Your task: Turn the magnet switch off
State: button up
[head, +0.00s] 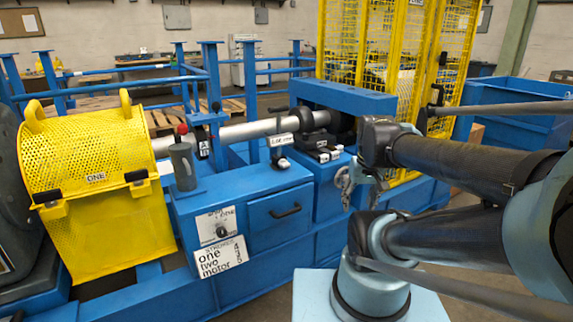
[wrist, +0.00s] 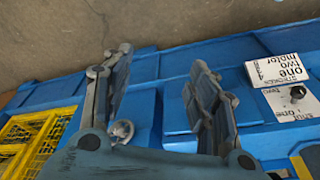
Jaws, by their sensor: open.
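No part in view is readably labelled as the magnet switch, so I cannot tell which one it is. A round black knob (head: 221,230) sits on a white plate on the blue machine's front in the head view. It also shows at the right of the wrist view (wrist: 297,91). Small black blocks with white labels (head: 323,155) sit by the shaft on the blue bed; their lettering is too small to read. My gripper (head: 360,190) is open and empty in front of the blue bed, right of the drawer. In the wrist view its fingers (wrist: 160,85) are spread apart over blue surfaces.
A yellow mesh guard (head: 85,155) stands at the left. A yellow cage (head: 395,55) and a blue bin (head: 515,105) stand behind my arm.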

jog(key=w+a+r+n, duration=0.2)
jog(key=w+a+r, duration=0.3)
jog(key=w, duration=0.5)
notch_tip(320, 180, up, 5)
jog(key=n+t+y, duration=0.1)
jog(key=n+y, duration=0.1)
jog(key=n, duration=0.2)
send_over(286, 164)
jog(key=s+d, duration=0.4)
jog(key=s, duration=0.2)
jog(key=x, duration=1.7)
jog(key=shift+w+a, duration=0.2)
jog(key=shift+w, duration=0.25)
jog(key=shift+r, duration=0.1)
jog(key=c, duration=1.1)
